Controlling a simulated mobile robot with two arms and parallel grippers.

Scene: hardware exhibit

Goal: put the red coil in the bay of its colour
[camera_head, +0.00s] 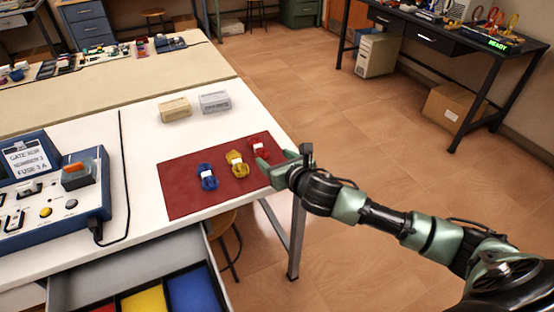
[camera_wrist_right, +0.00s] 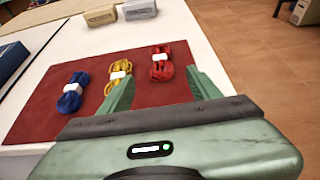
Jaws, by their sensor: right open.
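The red coil (camera_head: 259,147) with a white band lies on a dark red mat (camera_head: 185,176), at the right end of a row. In the right wrist view the red coil (camera_wrist_right: 161,66) lies ahead of the fingers. My right gripper (camera_head: 276,163) is open and empty, just in front of the red coil; its fingers also show in the wrist view (camera_wrist_right: 160,88). An open drawer below the table has a red bay (camera_head: 104,307), a yellow bay (camera_head: 144,301) and a blue bay (camera_head: 190,292), all empty where visible. My left gripper is out of view.
A yellow coil (camera_head: 237,164) and a blue coil (camera_head: 208,177) lie left of the red one. A beige block (camera_head: 175,109) and a grey block (camera_head: 214,102) stand behind the mat. A blue instrument box (camera_head: 45,195) with a cable occupies the table's left.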

